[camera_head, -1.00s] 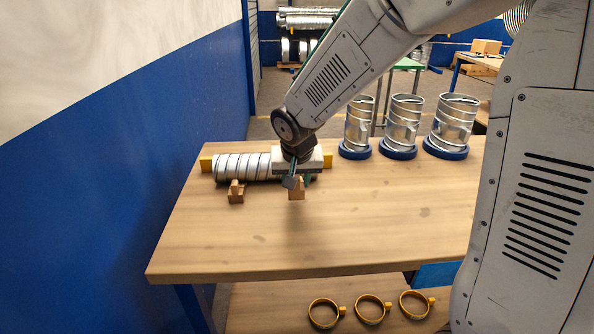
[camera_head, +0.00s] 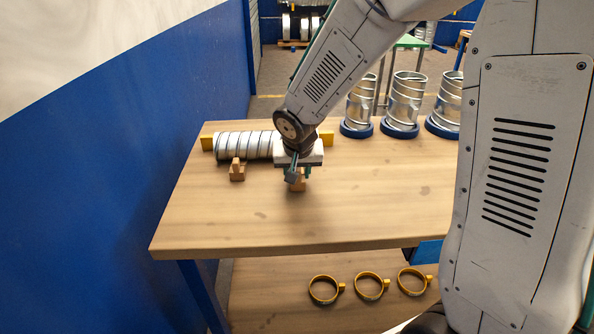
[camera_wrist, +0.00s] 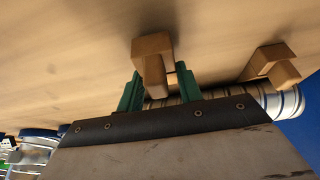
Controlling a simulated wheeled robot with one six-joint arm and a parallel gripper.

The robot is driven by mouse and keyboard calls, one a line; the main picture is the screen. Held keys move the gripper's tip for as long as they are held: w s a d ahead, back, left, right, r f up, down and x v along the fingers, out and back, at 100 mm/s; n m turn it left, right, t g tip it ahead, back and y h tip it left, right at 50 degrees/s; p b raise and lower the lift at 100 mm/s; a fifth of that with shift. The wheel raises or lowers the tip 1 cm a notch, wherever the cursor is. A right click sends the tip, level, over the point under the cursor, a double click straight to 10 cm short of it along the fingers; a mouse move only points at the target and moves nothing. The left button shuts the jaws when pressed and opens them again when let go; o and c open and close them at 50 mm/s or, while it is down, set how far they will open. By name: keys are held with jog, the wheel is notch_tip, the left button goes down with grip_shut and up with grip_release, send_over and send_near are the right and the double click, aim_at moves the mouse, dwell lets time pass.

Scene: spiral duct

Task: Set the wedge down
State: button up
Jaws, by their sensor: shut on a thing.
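A small wooden wedge (camera_head: 298,186) is held between the green fingers of my gripper (camera_head: 298,172), low over the table in front of the spiral duct. In the wrist view the wedge (camera_wrist: 152,62) sits between the two fingers of my gripper (camera_wrist: 159,80). I cannot tell whether its underside touches the table. A second wooden wedge (camera_head: 237,172) rests on the table to the left, by the front side of the duct; the wrist view also shows it (camera_wrist: 270,62). The silver spiral duct (camera_head: 243,146) lies lengthwise, its right part hidden behind my gripper.
Yellow blocks (camera_head: 207,142) and (camera_head: 326,138) stand at the duct's ends. Upright metal ducts on blue bases (camera_head: 399,130) stand at the back right. The front of the wooden table (camera_head: 290,228) is clear. Yellow rings (camera_head: 370,287) lie on a lower shelf. A blue wall is left.

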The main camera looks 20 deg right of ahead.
jog(key=shift+f, duration=0.6)
jog(key=o, duration=1.2)
jog(key=shift+c, duration=0.2)
jog(key=shift+r, duration=0.1)
jog(key=v, duration=0.7)
jog(key=shift+s+r, duration=0.15)
jog(key=shift+r, duration=0.2)
